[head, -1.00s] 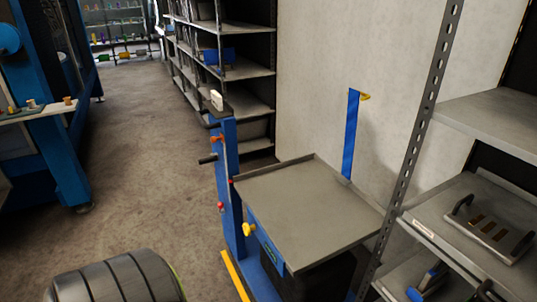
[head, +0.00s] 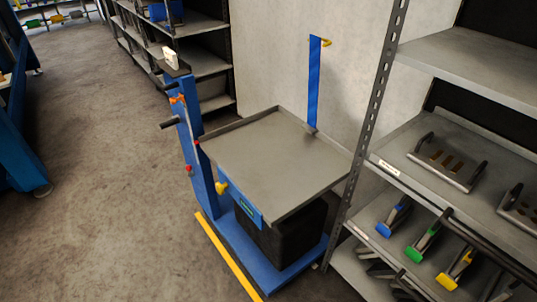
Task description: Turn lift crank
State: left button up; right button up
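A blue wheeled lift cart (head: 262,258) with a flat grey platform (head: 275,160) stands in the middle of the head view, next to a pale wall. A blue post (head: 198,150) rises at its left side. A crank with a black handle (head: 170,124) sticks out to the left from the upper part of this post, near an orange part (head: 178,99). A yellow knob (head: 221,187) and a red knob (head: 189,169) sit lower on the cart. The platform is empty. Neither of my grippers shows in the view.
A metal rack (head: 372,120) stands close on the right, with handled plates (head: 445,165) and tools with blue, green and yellow ends (head: 420,246) on its shelves. Dark shelves (head: 205,60) stand behind. The floor (head: 95,170) left of the cart is clear.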

aim_at(176, 120)
jog(key=j+z, duration=0.1)
jog(key=z, duration=0.25)
jog(key=i+j+z, duration=0.1)
jog(key=z, duration=0.3)
jog(key=j+z, duration=0.45)
jog(key=j, duration=0.65)
jog(key=j+z, duration=0.4)
jog(key=j, duration=0.75)
jog(key=k, duration=0.05)
